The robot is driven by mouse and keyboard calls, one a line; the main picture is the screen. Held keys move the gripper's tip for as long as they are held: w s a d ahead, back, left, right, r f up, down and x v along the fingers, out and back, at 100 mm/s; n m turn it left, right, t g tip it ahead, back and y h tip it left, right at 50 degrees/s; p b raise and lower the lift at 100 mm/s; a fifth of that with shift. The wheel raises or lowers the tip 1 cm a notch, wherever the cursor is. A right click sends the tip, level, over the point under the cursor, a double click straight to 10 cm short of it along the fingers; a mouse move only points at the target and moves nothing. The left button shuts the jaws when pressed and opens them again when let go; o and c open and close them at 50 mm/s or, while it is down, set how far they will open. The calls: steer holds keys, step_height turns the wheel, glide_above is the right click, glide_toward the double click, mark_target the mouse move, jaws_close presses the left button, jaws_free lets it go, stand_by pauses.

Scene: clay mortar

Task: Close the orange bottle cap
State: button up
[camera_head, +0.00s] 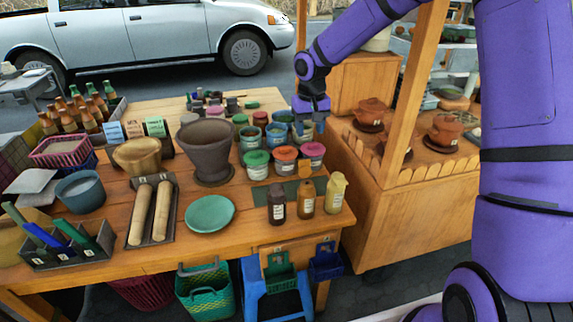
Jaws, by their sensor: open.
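The orange bottle (306,197) stands upright near the right front corner of the wooden table, between a dark brown bottle (277,206) and a pale yellow bottle (337,193). A small orange-brown part shows at its top, probably its cap (305,170); it is too small to tell how it sits. My gripper (309,128) points down above the table's right side, behind and above the bottles and near the paint jars. It is open, holds nothing visible and is apart from the orange bottle.
Jars with green (257,159), orange (286,161) and pink lids (313,154) stand just behind the bottles. A dark clay mortar (207,150) and a green plate (210,214) are to their left. A wooden stall post (412,95) rises to the right.

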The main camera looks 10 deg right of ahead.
mark_target(304, 160)
steer(key=f, duration=0.7)
steer(key=a+f, duration=0.1)
steer(key=f, duration=0.3)
steer(key=shift+w+f, duration=0.2)
steer(key=shift+f, duration=0.05)
steer(key=c, duration=0.9)
